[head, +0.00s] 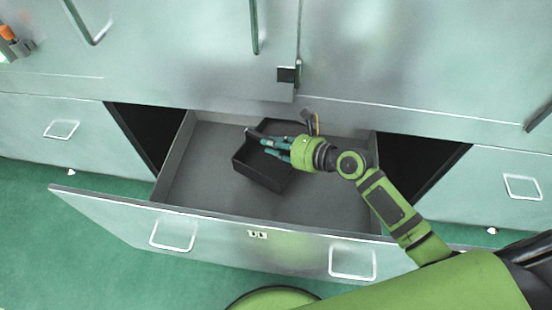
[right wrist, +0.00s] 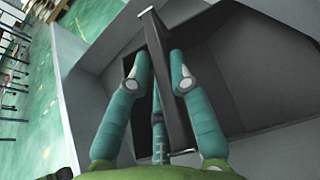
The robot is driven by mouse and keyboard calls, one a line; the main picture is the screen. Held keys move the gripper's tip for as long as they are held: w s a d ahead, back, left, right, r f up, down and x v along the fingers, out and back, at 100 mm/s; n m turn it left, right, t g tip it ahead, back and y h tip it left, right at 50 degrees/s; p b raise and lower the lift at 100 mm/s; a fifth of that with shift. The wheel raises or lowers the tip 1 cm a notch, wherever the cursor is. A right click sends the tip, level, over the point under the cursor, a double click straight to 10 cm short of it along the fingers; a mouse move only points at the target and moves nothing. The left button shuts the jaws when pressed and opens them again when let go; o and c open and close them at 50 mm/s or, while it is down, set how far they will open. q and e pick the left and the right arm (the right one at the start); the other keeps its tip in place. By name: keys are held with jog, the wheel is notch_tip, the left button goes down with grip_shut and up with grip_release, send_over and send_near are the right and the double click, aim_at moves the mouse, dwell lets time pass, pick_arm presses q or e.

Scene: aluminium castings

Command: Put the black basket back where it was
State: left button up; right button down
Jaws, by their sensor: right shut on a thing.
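The black basket (head: 262,176) is an open box in or just above the pulled-out drawer (head: 205,165), near its middle. It sits at an angle to the drawer walls. I cannot tell whether it touches the drawer floor. My right gripper (head: 268,143) is shut on the basket's upper edge at the back. In the right wrist view, its teal fingers (right wrist: 158,80) lie on both sides of a dark bar of the basket (right wrist: 168,75), and the basket's inside (right wrist: 265,75) opens to the right. My left gripper is not in view.
The drawer's front panel (head: 215,228) with two handles is nearest me. A grey cabinet face (head: 400,60) with a small black latch (head: 288,74) rises behind. Closed drawers flank it on both sides. The drawer floor left of the basket is bare. The floor (head: 60,240) is green.

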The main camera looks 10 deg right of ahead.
aim_at(276, 167)
jog(key=f, duration=0.3)
jog(key=shift+s+d+f+b, duration=0.15)
jog(key=shift+d+f+b, duration=0.1)
jog(key=shift+b, duration=0.1)
jog(key=shift+f+b, duration=0.7)
jog(key=shift+f, duration=0.9)
jog(key=shift+f, duration=0.2)
jog(key=c, duration=1.1)
grip_release()
jog(key=shift+r, duration=0.1)
